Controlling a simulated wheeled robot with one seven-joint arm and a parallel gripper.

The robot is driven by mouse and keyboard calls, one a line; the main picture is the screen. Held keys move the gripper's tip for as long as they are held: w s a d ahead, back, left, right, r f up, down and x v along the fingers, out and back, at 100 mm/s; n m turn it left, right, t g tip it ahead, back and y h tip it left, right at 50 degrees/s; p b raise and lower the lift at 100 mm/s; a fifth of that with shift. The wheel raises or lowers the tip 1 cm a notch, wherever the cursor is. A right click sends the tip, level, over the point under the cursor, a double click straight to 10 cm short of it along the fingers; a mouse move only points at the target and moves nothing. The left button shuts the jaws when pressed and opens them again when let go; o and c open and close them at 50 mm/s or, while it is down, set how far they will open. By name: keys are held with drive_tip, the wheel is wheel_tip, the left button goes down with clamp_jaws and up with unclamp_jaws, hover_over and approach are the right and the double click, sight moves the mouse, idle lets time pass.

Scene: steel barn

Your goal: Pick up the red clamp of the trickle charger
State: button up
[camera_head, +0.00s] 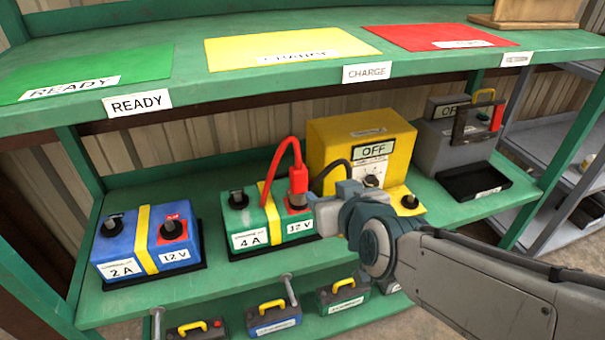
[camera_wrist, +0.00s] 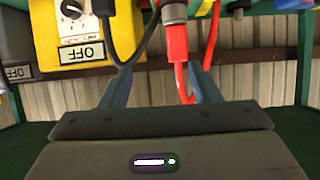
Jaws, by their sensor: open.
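The red clamp (camera_head: 298,182) stands upright at the red-marked terminal of the green battery (camera_head: 245,222), its red cable arching up and to the left. The yellow charger (camera_head: 330,150), labelled OFF, stands behind and to the right; it also shows in the wrist view (camera_wrist: 62,25). My gripper (camera_head: 316,208) is beside the clamp, on its right in the head view. In the wrist view my gripper (camera_wrist: 165,75) is open, its two fingers apart. The red clamp (camera_wrist: 177,42) shows between them, nearer the right finger. Whether a finger touches it I cannot tell.
A blue battery (camera_head: 140,245) stands left on the green shelf (camera_head: 105,300). A grey charger (camera_head: 445,148) stands right. The upper shelf (camera_head: 190,75) overhangs them. A black cable (camera_wrist: 125,45) runs close to the left finger. Several small batteries sit below.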

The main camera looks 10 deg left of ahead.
sight(300, 171)
drive_tip(key=shift+t+y, duration=0.4)
drive_tip(key=shift+y, duration=0.1)
drive_tip(key=w+a, duration=0.4)
drive_tip(key=w+a+f, duration=0.1)
drive_tip(key=w+a, duration=0.1)
drive_tip(key=shift+w+a, duration=0.1)
drive_tip(key=shift+w, duration=0.2)
drive_tip(key=shift+a+b+x, duration=0.15)
drive_tip(key=shift+b+x, duration=0.15)
drive_tip(key=shift+x, duration=1)
drive_tip(key=shift+a+b+x, duration=0.15)
drive_tip(key=shift+b+x, duration=0.1)
drive_tip(key=shift+x, duration=1.1)
drive_tip(key=shift+s, duration=0.2)
clamp_jaws()
